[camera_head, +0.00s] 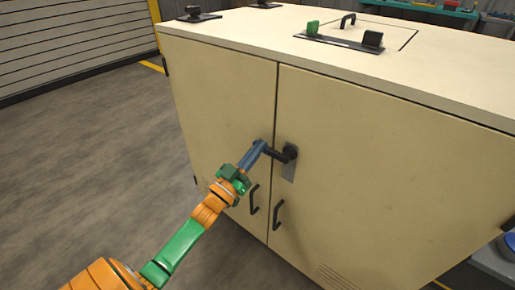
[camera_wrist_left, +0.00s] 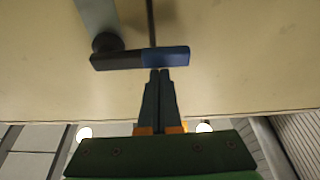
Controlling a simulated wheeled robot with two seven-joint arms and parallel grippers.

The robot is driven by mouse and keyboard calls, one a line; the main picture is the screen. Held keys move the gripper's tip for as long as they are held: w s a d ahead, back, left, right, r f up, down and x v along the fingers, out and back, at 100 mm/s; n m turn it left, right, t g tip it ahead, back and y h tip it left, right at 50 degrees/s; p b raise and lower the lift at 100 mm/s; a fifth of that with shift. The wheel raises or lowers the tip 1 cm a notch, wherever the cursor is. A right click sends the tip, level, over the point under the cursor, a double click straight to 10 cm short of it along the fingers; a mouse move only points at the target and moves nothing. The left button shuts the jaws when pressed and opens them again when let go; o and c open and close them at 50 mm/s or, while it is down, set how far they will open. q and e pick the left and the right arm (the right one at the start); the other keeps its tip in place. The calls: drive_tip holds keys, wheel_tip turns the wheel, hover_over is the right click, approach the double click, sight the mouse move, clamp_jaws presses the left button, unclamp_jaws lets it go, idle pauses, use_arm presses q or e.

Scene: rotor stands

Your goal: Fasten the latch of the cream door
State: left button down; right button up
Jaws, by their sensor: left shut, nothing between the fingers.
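The cream cabinet has two doors, a left door (camera_head: 222,95) and a right door (camera_head: 375,170), which look closed along a vertical seam. The latch (camera_head: 289,153) is a dark lever on a grey plate on the right door, lying roughly level across the seam. In the left wrist view the latch lever (camera_wrist_left: 118,61) has a blue end (camera_wrist_left: 166,57) beyond the seam. My left gripper (camera_head: 259,146) is shut and empty, close to the lever's end. In the left wrist view its fingertips (camera_wrist_left: 159,72) are right at the blue end; I cannot tell whether they touch it.
Two dark pull handles (camera_head: 278,214) (camera_head: 253,199) sit below the latch, one on each door. The cabinet top (camera_head: 235,28) carries a hatch plate with a green block and a black block. Open grey floor (camera_head: 90,150) lies to the left, before a slatted wall.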

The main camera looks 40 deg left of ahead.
drive_tip(key=shift+a, duration=0.1)
use_arm(q)
drive_tip(key=shift+f+n, duration=0.25)
drive_tip(key=shift+n, duration=0.55)
use_arm(e)
drive_tip(key=shift+s+a+r, duration=0.15)
drive_tip(key=shift+a, duration=0.25)
use_arm(q)
drive_tip(key=shift+f+y, duration=0.1)
drive_tip(key=shift+y, duration=0.3)
drive_tip(key=d+f+n+g+y+p, duration=0.4)
drive_tip(key=d+f+n+y+p, duration=0.1)
drive_tip(key=n, duration=1.4)
drive_tip(key=shift+s+f+n+g+p, duration=0.2)
drive_tip(key=shift+f+n+g+p, duration=0.15)
drive_tip(key=shift+f+p, duration=0.6)
use_arm(e)
wheel_tip(320, 180, up, 6)
drive_tip(key=s+a, duration=0.1)
drive_tip(key=s, duration=0.1)
drive_tip(key=shift+s+a+g, duration=0.2)
drive_tip(key=shift+a+g, duration=0.2)
use_arm(q)
drive_tip(key=shift+f, duration=0.2)
